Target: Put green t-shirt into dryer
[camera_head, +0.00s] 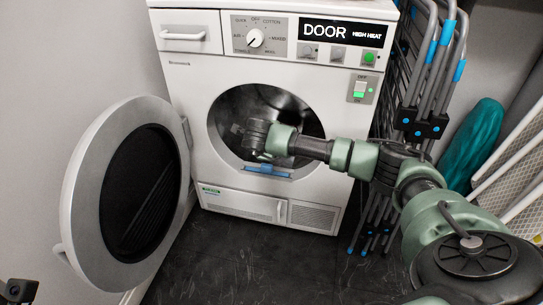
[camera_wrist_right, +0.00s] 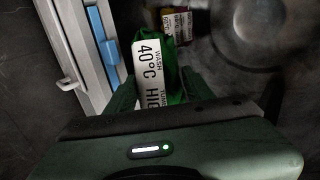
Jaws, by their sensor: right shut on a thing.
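The white dryer (camera_head: 190,85) has its round door (camera_head: 80,205) swung open to the left. Its dark drum opening (camera_head: 235,108) faces me. My right gripper (camera_head: 256,138) is at the opening, above its lower rim; how deep it reaches is hard to tell. In the right wrist view, my right gripper (camera_wrist_right: 163,92) is shut on the green t-shirt (camera_wrist_right: 178,88), with a white tag (camera_wrist_right: 150,75) reading "WASH 40°C" facing up. The t-shirt is hidden in the head view. My left gripper does not show clearly.
A blue piece (camera_head: 267,171) sits on the lower rim. Small tagged items (camera_wrist_right: 177,22), partly red and yellow, lie beyond the t-shirt. A folded rack (camera_head: 413,85) and a teal object (camera_head: 475,143) stand right. The dark floor (camera_head: 265,260) in front is clear.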

